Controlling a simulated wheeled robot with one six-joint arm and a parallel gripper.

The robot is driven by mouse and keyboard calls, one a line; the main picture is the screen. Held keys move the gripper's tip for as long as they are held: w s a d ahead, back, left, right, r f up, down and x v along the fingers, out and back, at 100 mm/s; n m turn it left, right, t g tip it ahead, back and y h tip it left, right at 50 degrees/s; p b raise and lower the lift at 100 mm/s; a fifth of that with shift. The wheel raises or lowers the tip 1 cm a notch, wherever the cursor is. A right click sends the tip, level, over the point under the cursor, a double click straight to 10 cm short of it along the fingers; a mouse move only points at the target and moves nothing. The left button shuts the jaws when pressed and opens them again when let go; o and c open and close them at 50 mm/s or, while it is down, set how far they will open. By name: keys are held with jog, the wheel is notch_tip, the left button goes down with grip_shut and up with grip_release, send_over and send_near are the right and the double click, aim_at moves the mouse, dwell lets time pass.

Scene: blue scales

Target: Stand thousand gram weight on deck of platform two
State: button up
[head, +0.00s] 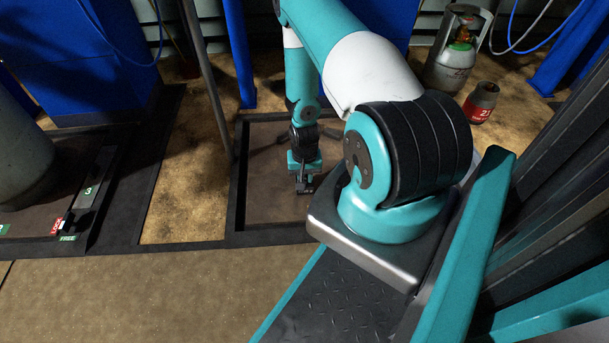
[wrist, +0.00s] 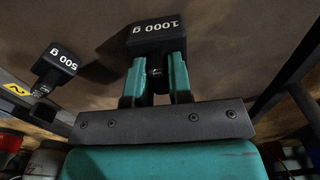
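The thousand gram weight (wrist: 157,36) is a black block with white "1000 g" lettering, upside down in the wrist view. My gripper (wrist: 158,72) has its two teal fingers closed on either side of the weight's dark knob. In the head view my gripper (head: 304,179) points down over a brown deck (head: 270,206) set in a dark frame. The weight is small and dark there, and I cannot tell whether it touches the deck. A black 500 g weight (wrist: 55,68) is at left in the wrist view, near a yellow label "2" (wrist: 17,89).
At left in the head view, another framed platform carries a large grey cylinder (head: 20,150) and a beam with green "3", red and green labels (head: 88,192). A gas cylinder (head: 456,55) and a small red-and-grey canister (head: 481,102) stand back right. A grey post (head: 210,75) rises left of the deck.

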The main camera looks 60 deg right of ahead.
jog(key=o, duration=0.4)
jog(key=shift+c, duration=0.2)
notch_tip(320, 180, up, 12)
jog(key=p, duration=0.8)
jog(key=w+a+r+n+t+y, duration=0.1)
jog(key=w+a+r+n, duration=0.3)
jog(key=a+r, duration=0.65)
jog(key=w+a+r+n+y, duration=0.1)
jog(key=w+a+r+n, duration=0.45)
jog(key=r, duration=0.85)
jog(key=s+a+r+n+y, duration=0.25)
jog(key=s+a+r, duration=0.55)
jog(key=a+r, duration=0.45)
jog(key=s+a+r+n, duration=0.2)
jog(key=s, duration=0.3)
jog(key=s+a+r+n+g, duration=0.1)
jog(key=s+a+r+n, duration=0.2)
jog(key=s, duration=0.3)
jog(key=shift+s+a+r, duration=0.2)
jog(key=shift+s+a, duration=0.05)
jog(key=shift+s, duration=0.05)
